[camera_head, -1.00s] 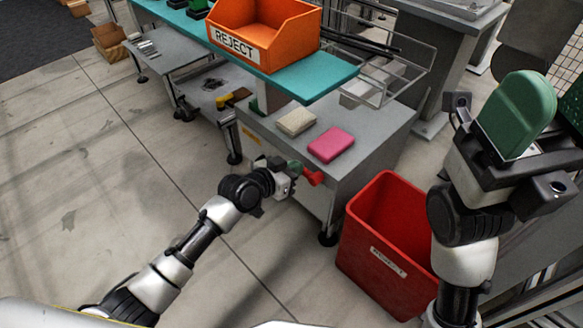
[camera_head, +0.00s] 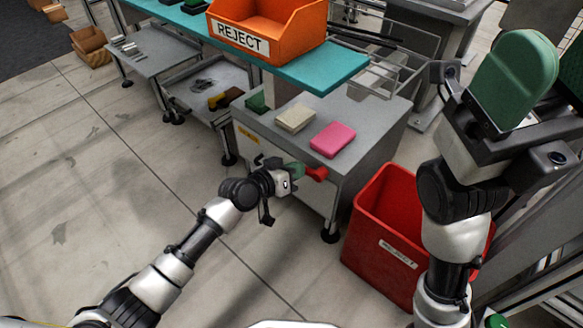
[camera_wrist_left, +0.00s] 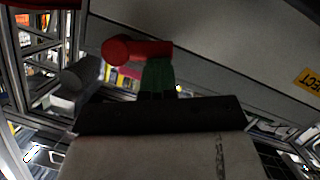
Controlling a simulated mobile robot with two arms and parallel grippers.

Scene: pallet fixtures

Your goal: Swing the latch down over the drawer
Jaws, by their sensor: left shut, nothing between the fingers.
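The red latch (camera_head: 316,173) sits on the front of the grey cabinet, near its right corner. It shows as a short red bar with a rounded end in the left wrist view (camera_wrist_left: 135,50). The drawer front (camera_head: 275,165) is the pale panel behind it, partly hidden by my arm. My left gripper (camera_head: 297,170) is shut and empty, its green fingertips right beside the latch; whether they touch it I cannot tell. My right gripper (camera_head: 545,85) is raised at the right, its green fingers apart.
A pink block (camera_head: 333,140), a cream block (camera_head: 296,118) and a dark green block (camera_head: 257,103) lie on the cabinet top. A red bin (camera_head: 385,235) stands right of the cabinet. An orange REJECT bin (camera_head: 268,30) sits on the teal shelf above.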

